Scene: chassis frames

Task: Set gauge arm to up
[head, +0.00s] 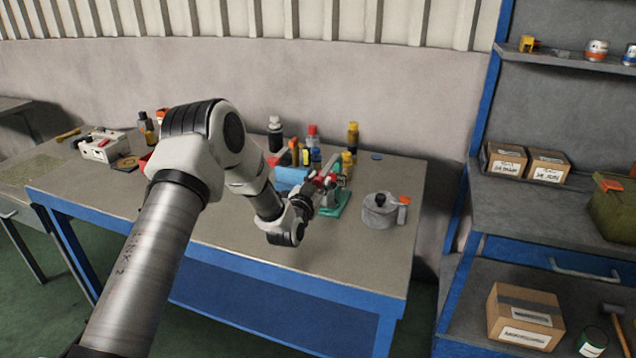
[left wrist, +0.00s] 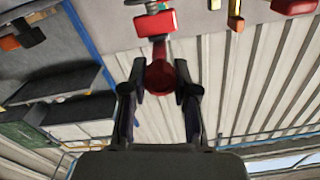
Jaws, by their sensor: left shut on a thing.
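A teal stand (head: 340,203), which looks like the gauge's base, sits on the workbench near its back right. My left gripper (head: 326,186) reaches it from the left and covers part of it. In the left wrist view the fingers (left wrist: 160,84) are closed around a red arm (left wrist: 159,72), which I take for the gauge arm. The red arm runs up the picture to a red block (left wrist: 155,23). The arm's exact tilt is hard to tell because my gripper hides much of it. My right gripper is not in view.
Several bottles and a blue bin (head: 291,176) stand behind and left of the gripper. A grey round pot (head: 379,212) stands close on the right. The front of the workbench (head: 330,262) is clear. A blue-framed shelf (head: 520,205) with boxes is at the right.

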